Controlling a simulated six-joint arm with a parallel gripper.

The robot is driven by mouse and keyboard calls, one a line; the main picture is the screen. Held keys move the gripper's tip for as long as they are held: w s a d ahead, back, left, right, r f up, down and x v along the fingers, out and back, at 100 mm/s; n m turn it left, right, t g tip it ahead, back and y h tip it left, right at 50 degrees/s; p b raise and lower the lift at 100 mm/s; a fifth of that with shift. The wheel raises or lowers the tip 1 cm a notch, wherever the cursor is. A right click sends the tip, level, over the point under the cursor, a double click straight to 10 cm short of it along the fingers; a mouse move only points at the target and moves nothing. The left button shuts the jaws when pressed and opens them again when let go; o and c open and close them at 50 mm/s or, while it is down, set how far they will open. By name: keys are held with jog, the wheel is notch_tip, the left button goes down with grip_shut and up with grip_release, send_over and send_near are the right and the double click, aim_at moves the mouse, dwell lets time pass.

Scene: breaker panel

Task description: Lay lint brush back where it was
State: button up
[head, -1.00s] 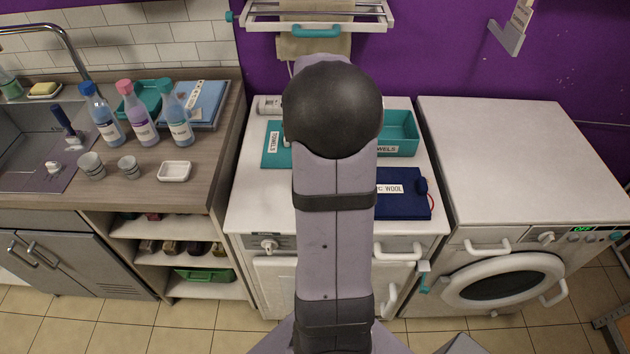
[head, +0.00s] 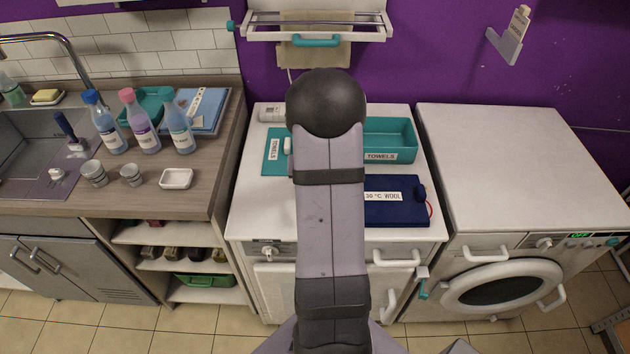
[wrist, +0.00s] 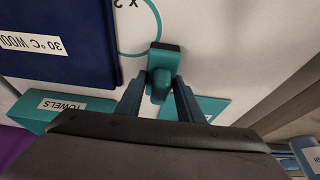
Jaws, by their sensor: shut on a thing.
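The lint brush (wrist: 163,62) appears in the wrist view as a teal piece with a dark end. My gripper (wrist: 158,88) has a finger on each side of its teal part and is shut on it. It is over the white worktop, beside a teal circle outline and a printed "x 2". I cannot tell whether the brush touches the surface. In the head view my own arm hides the gripper and the brush.
The navy "30 °C WOOL" item (head: 395,212) and the teal TOWELS bin (head: 400,150) are close by on the white worktop (head: 262,205). A teal TOWELS mat (head: 272,160) lies left of my arm. The washer top (head: 510,150) is clear.

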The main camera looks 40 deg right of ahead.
jog(key=shift+f, duration=0.1)
jog(key=shift+f, duration=0.15)
jog(key=o, duration=1.1)
jog(key=shift+v, duration=0.8)
jog(key=b+v, duration=0.1)
jog(key=v, duration=1)
jog(key=shift+a, duration=0.1)
